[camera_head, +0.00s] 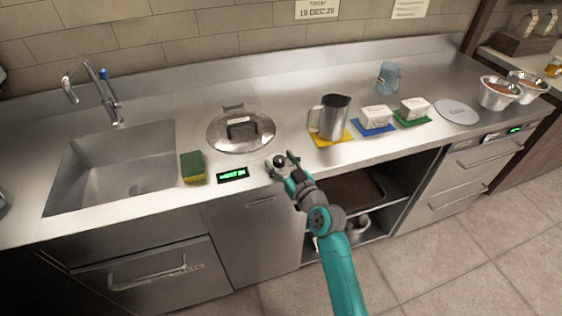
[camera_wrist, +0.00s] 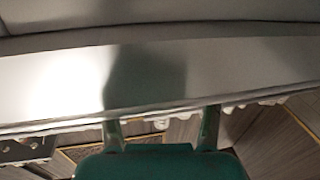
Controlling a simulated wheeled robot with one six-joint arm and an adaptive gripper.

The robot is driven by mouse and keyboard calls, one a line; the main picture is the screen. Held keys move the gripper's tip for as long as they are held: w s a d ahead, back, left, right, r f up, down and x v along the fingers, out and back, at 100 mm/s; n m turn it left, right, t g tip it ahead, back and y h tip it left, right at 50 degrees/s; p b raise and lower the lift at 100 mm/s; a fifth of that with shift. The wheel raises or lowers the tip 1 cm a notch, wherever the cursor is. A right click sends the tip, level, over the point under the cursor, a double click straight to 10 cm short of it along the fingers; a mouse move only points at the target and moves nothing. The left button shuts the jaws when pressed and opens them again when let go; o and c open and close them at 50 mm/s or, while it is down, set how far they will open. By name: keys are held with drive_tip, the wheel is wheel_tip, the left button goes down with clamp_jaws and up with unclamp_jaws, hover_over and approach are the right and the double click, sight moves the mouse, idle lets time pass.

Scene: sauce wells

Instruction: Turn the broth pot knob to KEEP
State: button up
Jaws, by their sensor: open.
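The broth pot is set in the steel counter under a round lid (camera_head: 255,139) with a dark handle. A small black round knob (camera_head: 279,160) sits near the counter's front edge, right of a green-lit display (camera_head: 232,174). My gripper (camera_head: 283,163) is open at the knob, with its fingertips appearing on either side of it. I cannot tell whether they touch it. The knob's lower part and any KEEP marking cannot be made out. In the wrist view my open gripper (camera_wrist: 160,122) shows two spread fingers before plain steel; no knob is seen there.
A yellow-green sponge (camera_head: 193,167) and sink (camera_head: 115,170) lie to the left. A metal jug (camera_head: 330,116) on a yellow mat, white tubs on blue (camera_head: 375,116) and green mats, and a blue cup (camera_head: 388,78) stand to the right. An open shelf is below.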

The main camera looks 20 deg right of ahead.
drive_tip(key=shift+c, duration=0.2)
drive_tip(key=c, duration=1.1)
drive_tip(key=shift+y, duration=0.3)
drive_tip(key=shift+d+f+n+y, duration=0.1)
drive_tip(key=shift+n+y, duration=0.2)
drive_tip(key=shift+n, duration=0.1)
drive_tip(key=shift+n+y, duration=0.3)
drive_tip(key=shift+y, duration=0.2)
drive_tip(key=shift+g, duration=0.3)
drive_tip(key=o, duration=1.1)
drive_tip(key=shift+o, duration=0.2)
